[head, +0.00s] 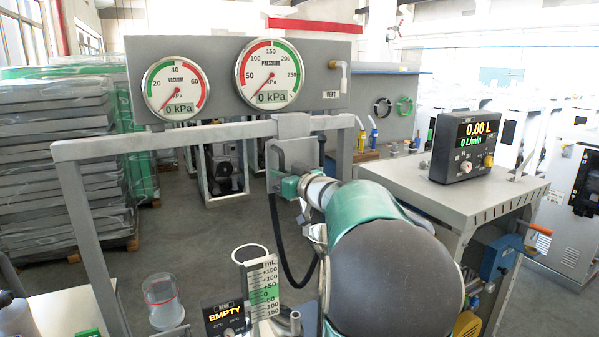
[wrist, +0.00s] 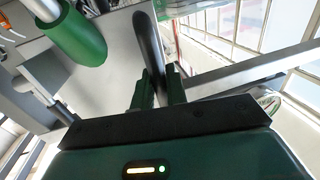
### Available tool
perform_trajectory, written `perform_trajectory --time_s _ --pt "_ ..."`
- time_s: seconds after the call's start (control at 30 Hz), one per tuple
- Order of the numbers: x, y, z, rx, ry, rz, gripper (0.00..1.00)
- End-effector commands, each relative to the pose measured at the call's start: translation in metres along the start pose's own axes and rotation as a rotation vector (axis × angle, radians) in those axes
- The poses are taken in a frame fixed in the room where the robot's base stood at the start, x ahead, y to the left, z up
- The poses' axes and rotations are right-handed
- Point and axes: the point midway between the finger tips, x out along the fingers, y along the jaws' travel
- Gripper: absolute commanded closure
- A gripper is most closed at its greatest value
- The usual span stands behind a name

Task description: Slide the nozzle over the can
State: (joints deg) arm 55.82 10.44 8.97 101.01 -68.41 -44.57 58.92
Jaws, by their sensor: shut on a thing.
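A grey carriage plate (head: 297,152), which seems to carry the nozzle, hangs on the right part of the grey frame's crossbar (head: 180,137). A nozzle tip is not clear to see. My gripper (head: 280,184) is at the lower left of this plate. In the wrist view my gripper (wrist: 158,88) is shut on a dark curved handle (wrist: 148,45), which stands between its two green fingers. A clear vessel with a red line (head: 163,303), perhaps the can, stands at lower left. It is left of the carriage and lower, apart from it.
A ringed mL scale (head: 265,290) and a display reading EMPTY (head: 224,318) stand right of the vessel. A black hose (head: 278,240) loops below the carriage. The frame's left post (head: 90,245) rises left of the vessel. A grey cabinet (head: 440,195) is at right.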

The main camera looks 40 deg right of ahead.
Motion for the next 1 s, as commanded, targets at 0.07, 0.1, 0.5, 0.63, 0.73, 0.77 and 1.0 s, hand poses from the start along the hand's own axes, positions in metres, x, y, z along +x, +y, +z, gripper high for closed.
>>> perform_trajectory --time_s 0.07,0.1,0.5,0.63,0.73,0.77,1.0 --pt "0.006 -0.028 0.0 -0.001 -0.001 -0.008 1.0" --pt "0.008 -0.04 0.0 0.0 -0.001 -0.008 1.0" --pt "0.028 -0.143 0.001 0.001 -0.001 -0.004 1.0" --pt "0.032 -0.161 0.001 0.0 -0.002 -0.002 1.0" --pt "0.034 -0.168 0.001 0.0 -0.001 0.0 1.0" --pt "0.034 -0.169 0.001 0.0 -0.001 0.0 1.0" --pt "0.034 -0.171 0.001 0.001 -0.001 0.003 1.0"
